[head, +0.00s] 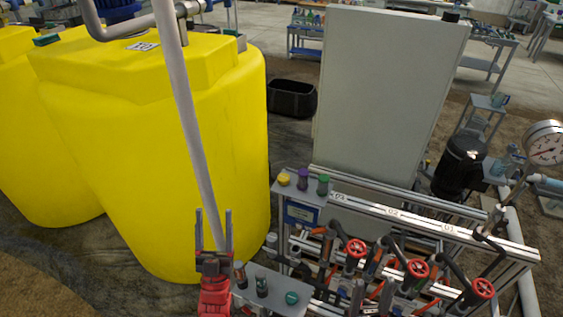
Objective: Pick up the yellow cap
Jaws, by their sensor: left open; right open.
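The yellow cap (284,179) sits at the left end of the skid's upper frame, on a small grey plate. A purple cap (303,178) and a green cap (323,184) stand in a row to its right. My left gripper (214,220) is open and empty, fingers pointing up, left of the yellow cap and lower in the picture, apart from it. My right gripper (372,292) shows only its fingertips at the bottom edge, open, among the skid's hoses and valves; the rest of it is hidden.
A large yellow tank (165,150) stands at the left, with a grey pipe (185,100) running down in front. Red valve wheels (355,248) and black hoses crowd the skid. Bottles on a low shelf (272,283) stand beside my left gripper. A grey cabinet (385,95) rises behind.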

